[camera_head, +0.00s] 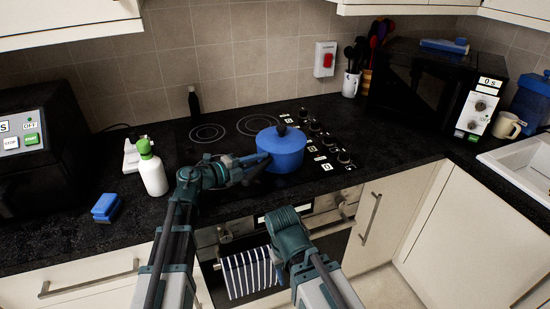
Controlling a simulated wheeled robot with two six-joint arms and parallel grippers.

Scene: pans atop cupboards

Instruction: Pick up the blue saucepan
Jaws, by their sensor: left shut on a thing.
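The blue saucepan (281,150) stands at the front of the black hob, with a blue lid and a dark knob on top. My left gripper (262,160) reaches in from the left and is shut at the saucepan's left side, where its handle would be; the handle itself is hidden by the fingers. The pan looks level, and I cannot tell whether it touches the hob. My right arm (290,232) is in front of the oven, below the counter edge; its gripper fingers cannot be made out.
A white bottle with green cap (151,168) and a blue sponge-like block (106,207) are left of my left arm. Hob knobs (328,141) line the pan's right. A striped towel (249,273) hangs on the oven. The counter right of the hob is clear up to the microwave (430,85).

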